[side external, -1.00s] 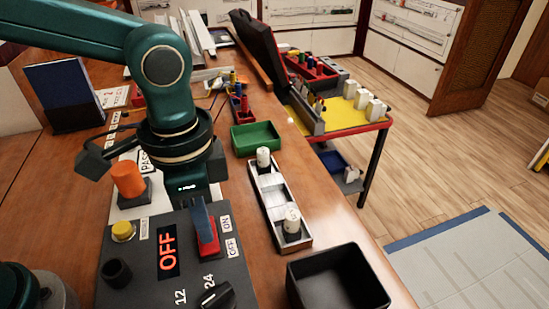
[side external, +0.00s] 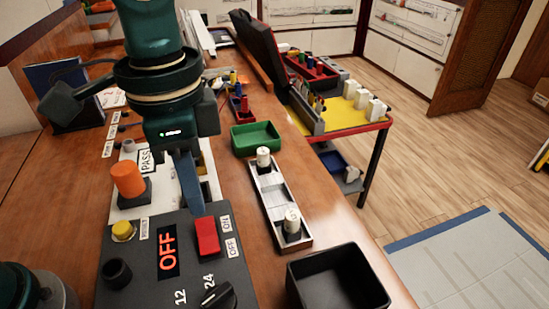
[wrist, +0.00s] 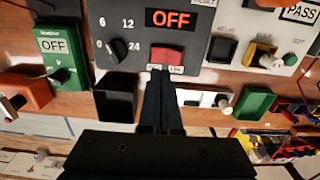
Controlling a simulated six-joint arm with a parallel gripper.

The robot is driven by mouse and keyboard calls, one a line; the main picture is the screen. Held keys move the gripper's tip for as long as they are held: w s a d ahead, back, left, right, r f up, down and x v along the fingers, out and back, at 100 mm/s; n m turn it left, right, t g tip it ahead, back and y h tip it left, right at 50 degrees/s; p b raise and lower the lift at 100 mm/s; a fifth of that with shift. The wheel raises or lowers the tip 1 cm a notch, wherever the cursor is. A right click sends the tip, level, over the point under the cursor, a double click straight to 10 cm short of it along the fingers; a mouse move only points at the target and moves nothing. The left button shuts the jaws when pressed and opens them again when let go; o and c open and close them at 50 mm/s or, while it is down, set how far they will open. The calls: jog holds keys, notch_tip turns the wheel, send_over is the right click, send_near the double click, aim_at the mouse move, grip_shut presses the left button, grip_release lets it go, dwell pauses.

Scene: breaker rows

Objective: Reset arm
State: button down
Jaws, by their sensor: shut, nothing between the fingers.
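My gripper (side external: 197,208) is shut and empty. Its fingertips are above the dark control panel (side external: 205,272), beside the red rocker switch (side external: 207,237) in the side view. The wrist view shows the shut fingers (wrist: 161,72) just in front of the red switch (wrist: 166,55); contact cannot be told. The switch has ON and OFF labels beside it. The panel display (side external: 168,250) reads OFF in orange, and the display also reads OFF in the wrist view (wrist: 171,19). A rotary knob (side external: 219,296) sits by the numbers 12 and 24.
An orange cylinder (side external: 128,180) stands close to my gripper, by a white PASS panel. A yellow button (side external: 123,231) is on the dark panel.

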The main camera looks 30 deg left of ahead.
jog(key=a+r+n+t, duration=0.1)
jog(key=a+r+n, duration=0.1)
jog(key=a+r, duration=0.2)
jog(key=s+a+f+n+t, duration=0.4)
jog(key=s+a+n, duration=0.2)
jog(key=a, duration=0.4)
jog(key=shift+a+n+t, duration=0.3)
jog(key=shift+n, duration=0.2)
